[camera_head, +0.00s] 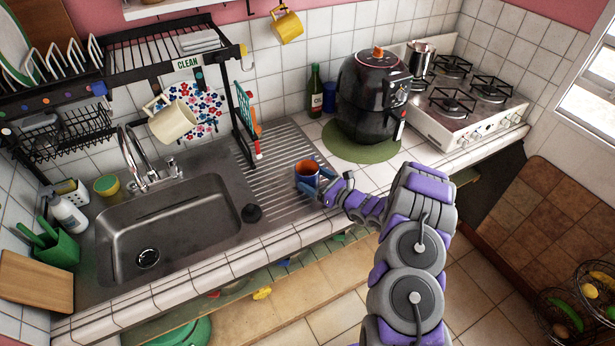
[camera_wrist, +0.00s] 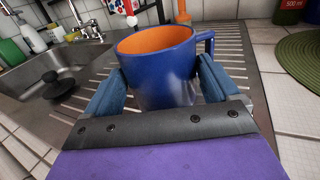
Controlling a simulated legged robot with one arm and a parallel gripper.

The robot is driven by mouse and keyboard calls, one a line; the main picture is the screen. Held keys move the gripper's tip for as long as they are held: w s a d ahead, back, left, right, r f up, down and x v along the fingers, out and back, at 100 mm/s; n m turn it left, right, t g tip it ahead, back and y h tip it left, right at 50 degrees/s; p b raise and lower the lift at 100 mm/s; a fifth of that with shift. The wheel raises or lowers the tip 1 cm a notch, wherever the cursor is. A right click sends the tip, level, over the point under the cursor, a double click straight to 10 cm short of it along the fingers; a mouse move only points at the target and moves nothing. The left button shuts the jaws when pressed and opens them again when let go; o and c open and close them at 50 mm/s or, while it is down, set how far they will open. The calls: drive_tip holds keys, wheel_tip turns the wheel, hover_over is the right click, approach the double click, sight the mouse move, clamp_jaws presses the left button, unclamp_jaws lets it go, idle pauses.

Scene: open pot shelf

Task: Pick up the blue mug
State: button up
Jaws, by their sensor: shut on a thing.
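The blue mug (camera_head: 306,173) with an orange inside stands upright on the ribbed metal drainboard (camera_head: 285,152), right of the sink. In the wrist view the mug (camera_wrist: 162,72) fills the middle, with its handle on the right. My gripper (camera_head: 318,187) reaches it from the front right. In the wrist view my gripper's blue fingers (camera_wrist: 158,88) are on both sides of the mug, shut on its body. The mug's lower part is hidden behind the gripper's palm, so I cannot tell whether its base touches the drainboard.
A black air fryer (camera_head: 370,95) on a green mat (camera_head: 345,148) stands to the right, before the gas stove (camera_head: 465,110). The sink (camera_head: 170,225) and a black stopper (camera_head: 252,213) are to the left. A dish rack (camera_head: 155,62) and hanging cream mug (camera_head: 172,121) are above.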

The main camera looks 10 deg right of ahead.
sight(315, 171)
drive_tip(key=c, duration=0.9)
drive_tip(key=shift+o, duration=0.2)
drive_tip(key=shift+r, duration=0.8)
wheel_tip(315, 171, up, 2)
drive_tip(key=shift+r+p, duration=0.2)
drive_tip(key=shift+p, duration=0.15)
drive_tip(key=s+r+p, duration=0.1)
drive_tip(key=s, duration=1.5)
drive_tip(key=shift+a, duration=0.2)
